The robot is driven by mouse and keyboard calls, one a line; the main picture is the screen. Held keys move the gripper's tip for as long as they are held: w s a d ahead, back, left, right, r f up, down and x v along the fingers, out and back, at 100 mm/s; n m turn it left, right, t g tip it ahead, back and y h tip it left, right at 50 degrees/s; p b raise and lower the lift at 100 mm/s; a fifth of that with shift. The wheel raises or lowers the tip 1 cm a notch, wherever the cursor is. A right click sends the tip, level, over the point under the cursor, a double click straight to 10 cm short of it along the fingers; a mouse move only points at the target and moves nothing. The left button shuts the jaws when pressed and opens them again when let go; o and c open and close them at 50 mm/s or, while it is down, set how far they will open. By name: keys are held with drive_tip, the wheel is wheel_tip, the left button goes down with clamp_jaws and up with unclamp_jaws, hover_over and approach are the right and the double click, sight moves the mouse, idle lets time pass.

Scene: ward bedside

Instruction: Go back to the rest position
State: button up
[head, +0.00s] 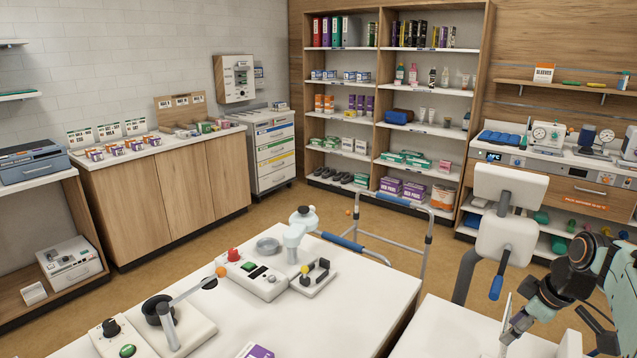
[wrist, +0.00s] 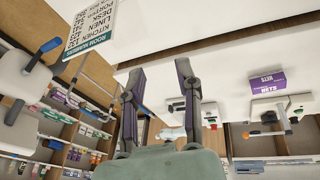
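My gripper (wrist: 158,74) is open in the wrist view, with its two dark fingers apart and nothing between them. Behind the fingers in that view is a white tabletop (wrist: 230,55). In the head view my arm is at the lower right, above and beside a white surface (head: 448,325). The fingers are small there, and part of the arm is cut off by the picture's edge.
A room-number sign (wrist: 91,27) stands near the gripper. A white table (head: 345,300) bears a device with a red button (head: 262,280) and a purple box (head: 256,351).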

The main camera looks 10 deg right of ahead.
drive_tip(key=s+a+r+n, duration=0.1)
drive_tip(key=a+r, duration=0.1)
drive_tip(key=a, duration=0.6)
drive_tip(key=s+a+r+n+y, duration=0.1)
drive_tip(key=a+r+n, duration=0.1)
drive_tip(key=a, duration=0.6)
drive_tip(key=s+a+r+n, duration=0.1)
drive_tip(key=a+r, duration=0.2)
drive_tip(key=a, duration=0.6)
drive_tip(key=s+a+f+m+g, duration=0.1)
drive_tip(key=s+f+m+g, duration=0.1)
drive_tip(key=s+f+m, duration=0.3)
drive_tip(key=s+a+f+m+g, duration=0.2)
drive_tip(key=s+f+m, duration=0.3)
drive_tip(key=s, duration=0.8)
drive_tip(key=shift+s+a+f, duration=0.25)
drive_tip(key=shift+a+f, duration=0.05)
drive_tip(key=shift+f, duration=0.5)
